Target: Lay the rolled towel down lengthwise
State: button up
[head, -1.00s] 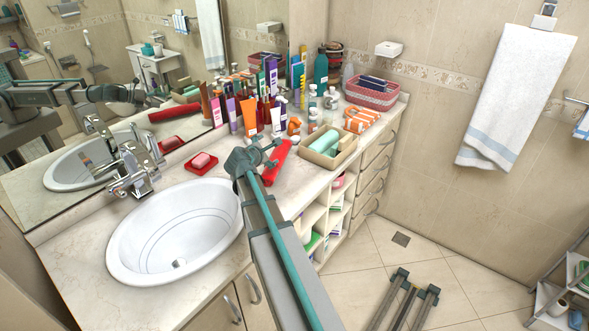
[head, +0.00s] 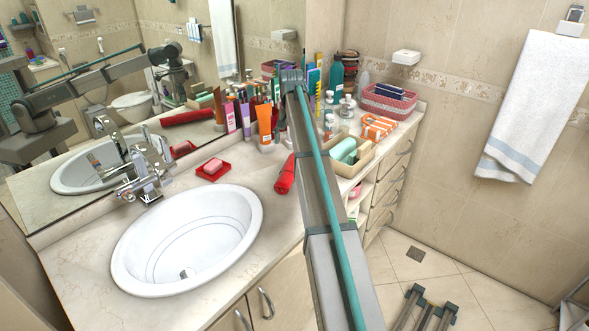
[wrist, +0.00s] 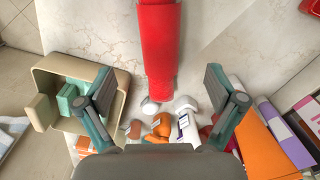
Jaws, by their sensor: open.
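The rolled towel is a red cylinder (head: 286,174) lying on its side on the counter, right of the sink, in the head view. My arm hides part of its right side. In the wrist view the towel (wrist: 160,45) runs down from the top edge, with its near end above the small bottles. My gripper (wrist: 161,87) is open and empty in the wrist view, its fingers spread either side of the towel's line and apart from it. In the head view my arm is raised over the counter and its fingers cannot be made out.
A beige tray with green items (head: 347,150) stands right of the towel. Several bottles and tubes, including an orange tube (head: 265,124), crowd the counter's back. A red soap dish (head: 213,171) and the sink (head: 187,240) lie left. The counter between soap dish and towel is clear.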

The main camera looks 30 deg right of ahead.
aim_at(292, 162)
jog(key=shift+w+d+f+p, duration=0.1)
jog(key=shift+f+p, duration=1.6)
jog(key=shift+f, duration=3.55)
jog(key=shift+c, duration=0.2)
jog(key=c, duration=1.5)
jog(key=shift+r, duration=0.1)
